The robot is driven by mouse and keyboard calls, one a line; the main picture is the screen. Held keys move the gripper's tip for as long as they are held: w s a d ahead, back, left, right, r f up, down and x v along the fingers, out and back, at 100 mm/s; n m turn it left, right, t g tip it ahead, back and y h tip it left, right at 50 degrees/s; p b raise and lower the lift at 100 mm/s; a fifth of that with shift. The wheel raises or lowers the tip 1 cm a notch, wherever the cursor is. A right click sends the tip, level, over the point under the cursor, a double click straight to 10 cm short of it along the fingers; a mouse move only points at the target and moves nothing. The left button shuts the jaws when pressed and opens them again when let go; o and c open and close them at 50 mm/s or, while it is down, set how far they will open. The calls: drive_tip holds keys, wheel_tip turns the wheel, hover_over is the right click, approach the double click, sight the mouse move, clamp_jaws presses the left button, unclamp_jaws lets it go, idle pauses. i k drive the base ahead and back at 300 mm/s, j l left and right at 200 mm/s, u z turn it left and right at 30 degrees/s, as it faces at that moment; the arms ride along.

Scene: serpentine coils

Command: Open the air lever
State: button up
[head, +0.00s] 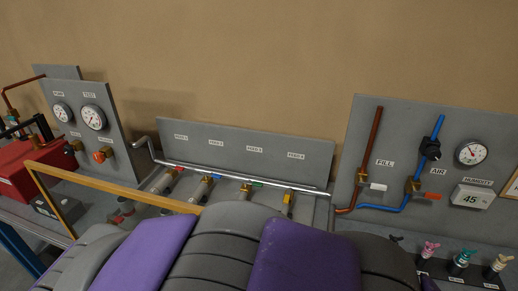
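The air lever (434,198) is a small red-orange handle on a brass valve (412,188) at the right in the head view. The valve sits on a blue pipe (423,165) beside the "AIR" label on a grey panel. The handle points to the right, roughly across the pipe. To its left is a similar valve with a white handle (377,186), on a copper pipe (370,140) beside the "FILL" label. My gripper is not in view.
A pressure gauge (471,152) and a humidity display (472,196) reading 45 are right of the air pipe. Small pink, teal and tan knobs (462,258) stand below. A long silver pipe (245,178) and a wooden frame bar (120,188) lie left. Purple and grey segments cover the bottom middle.

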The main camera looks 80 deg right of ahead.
sight(426, 195)
drive_tip(key=z, duration=1)
drive_tip(key=j+z, duration=0.1)
drive_tip(key=z, duration=1.45)
drive_tip(key=k+z, duration=0.1)
drive_tip(key=z, duration=1.45)
